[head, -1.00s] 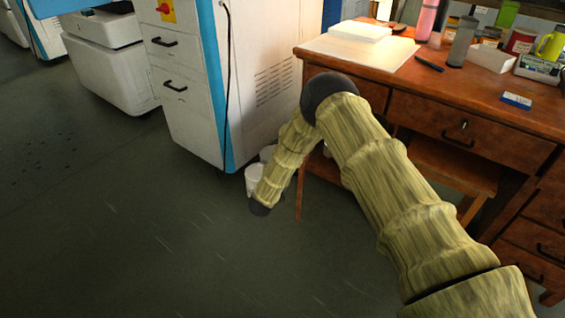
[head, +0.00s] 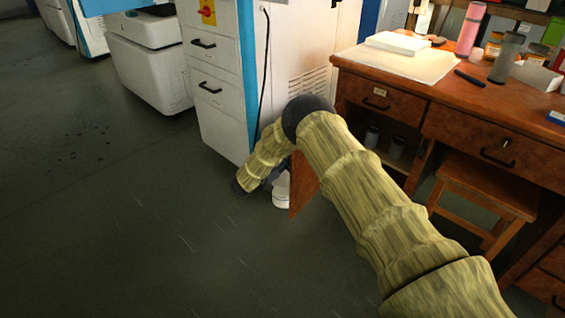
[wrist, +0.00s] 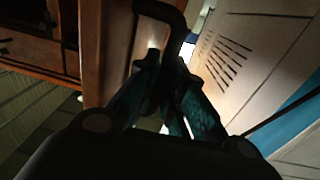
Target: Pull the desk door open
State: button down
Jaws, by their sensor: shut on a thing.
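The wooden desk (head: 500,103) stands at the right in the head view. Its brown door (head: 303,188) stands open at the left end, swung out from the desk with its edge toward me. The door also shows in the wrist view (wrist: 110,50), with its black handle (wrist: 178,25) between the fingers. My gripper (wrist: 165,85) is shut on this handle. In the head view my arm hides most of the door, and the handle is not visible there.
A white and blue machine cabinet (head: 215,85) stands left of the desk, close to the door and my arm. A white bucket (head: 281,192) is on the floor beside the door. A stool (head: 485,187) stands under the desk. The floor at left is clear.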

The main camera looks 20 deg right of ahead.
dwell(0.3)
jog(key=c, duration=1.8)
grip_release()
jog(key=shift+w, duration=0.1)
jog(key=shift+a, duration=0.1)
jog(key=v, duration=1.2)
